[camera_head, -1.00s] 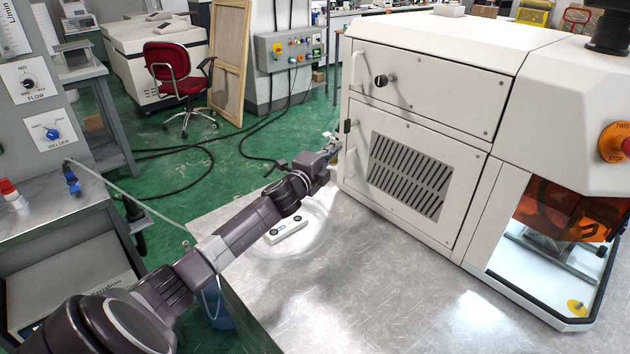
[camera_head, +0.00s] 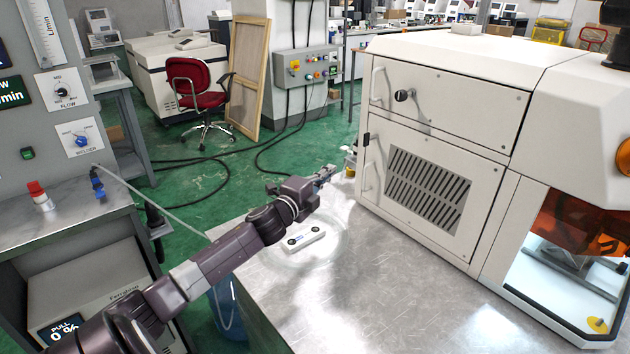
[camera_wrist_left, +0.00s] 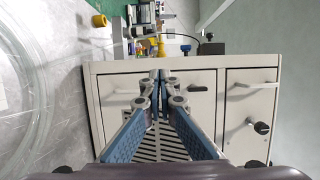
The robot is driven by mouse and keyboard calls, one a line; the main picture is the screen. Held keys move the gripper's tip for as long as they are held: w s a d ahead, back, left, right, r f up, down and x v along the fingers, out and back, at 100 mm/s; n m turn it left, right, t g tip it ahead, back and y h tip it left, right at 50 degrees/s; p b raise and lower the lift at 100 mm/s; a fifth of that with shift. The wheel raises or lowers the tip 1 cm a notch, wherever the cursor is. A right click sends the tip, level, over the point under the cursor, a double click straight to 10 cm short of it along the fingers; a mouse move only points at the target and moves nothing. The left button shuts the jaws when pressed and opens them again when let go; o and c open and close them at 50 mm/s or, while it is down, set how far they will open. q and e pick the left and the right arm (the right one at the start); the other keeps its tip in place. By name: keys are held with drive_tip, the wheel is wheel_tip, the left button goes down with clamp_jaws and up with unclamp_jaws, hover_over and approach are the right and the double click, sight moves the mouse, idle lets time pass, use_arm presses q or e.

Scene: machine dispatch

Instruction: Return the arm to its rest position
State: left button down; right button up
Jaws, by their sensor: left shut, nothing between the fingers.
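My left arm reaches in from the lower left in the head view, over the left edge of the metal table. My left gripper (camera_head: 325,175) is just left of the white machine (camera_head: 440,130), above the table's far left corner. In the left wrist view the blue-padded fingers (camera_wrist_left: 160,92) converge and their tips meet, with nothing between them. The machine's front, with its handles and vent slots, lies beyond the fingers there. My right gripper is not in view.
A small white device with two dark knobs (camera_head: 305,238) lies on the table (camera_head: 330,290) under my arm. A welder panel (camera_head: 60,100) stands at left, with a pale hose leading from it. Green floor with cables and a red chair (camera_head: 195,90) lies behind.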

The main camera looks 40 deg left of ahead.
use_arm(q)
drive_tip(key=shift+s+a+r, duration=0.15)
drive_tip(key=shift+s, duration=1.05)
drive_tip(key=shift+s+a+r, duration=0.1)
drive_tip(key=shift+s+a, duration=0.05)
drive_tip(key=shift+s, duration=1.05)
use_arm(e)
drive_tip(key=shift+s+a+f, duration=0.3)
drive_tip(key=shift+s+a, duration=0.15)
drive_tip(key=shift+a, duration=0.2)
